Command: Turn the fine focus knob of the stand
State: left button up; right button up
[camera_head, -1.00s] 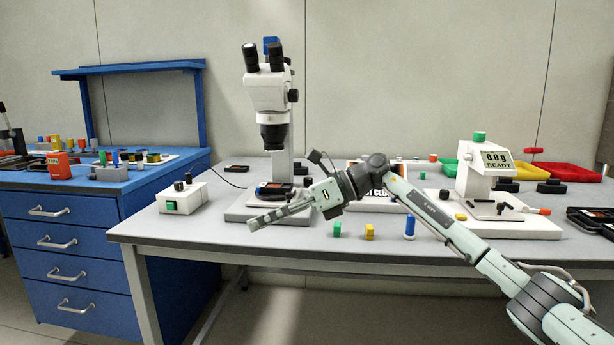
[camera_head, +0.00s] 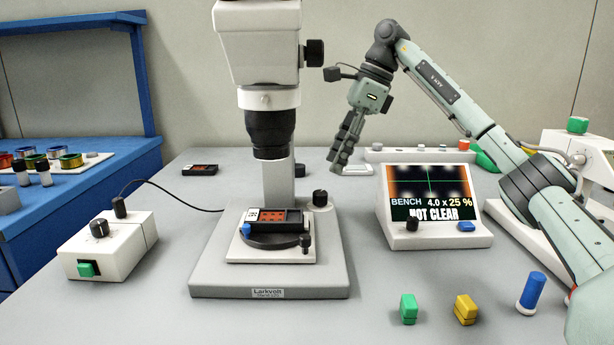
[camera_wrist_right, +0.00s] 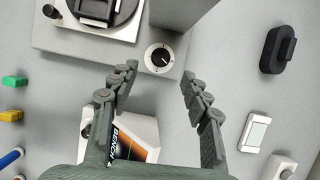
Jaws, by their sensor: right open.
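The microscope stand (camera_head: 200,272) is on the grey bench. A black knob (camera_head: 320,198) is at the right of its base, beside the column; I take it for the fine focus knob. In the right wrist view this knob (camera_wrist_right: 159,58) shows from above with a pale dial ring and a pointer line. My right gripper (camera_head: 345,158) points down, above and to the right of the knob in the head view. In the wrist view the right gripper (camera_wrist_right: 160,71) is open and empty, with the knob between its fingertips but apart from them. My left gripper is not in view.
A display unit (camera_head: 412,238) reading "NOT CLEAR" stands right of the base. A black side knob (camera_head: 315,53) is on the microscope head. A white control box (camera_head: 108,250) is at left. Green (camera_head: 408,308) and yellow (camera_head: 465,309) blocks lie in front.

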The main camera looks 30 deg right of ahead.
aim_at(321, 192)
jog(key=b+x, duration=0.1)
jog(key=x, duration=0.5)
jog(key=shift+f, duration=0.15)
jog(key=shift+w+a+f, duration=0.15)
jog(key=shift+a+f, duration=0.1)
jog(key=shift+f, duration=0.35)
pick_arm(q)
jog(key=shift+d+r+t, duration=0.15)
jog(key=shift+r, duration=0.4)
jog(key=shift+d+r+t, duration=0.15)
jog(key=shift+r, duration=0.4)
pick_arm(e)
grip_shut()
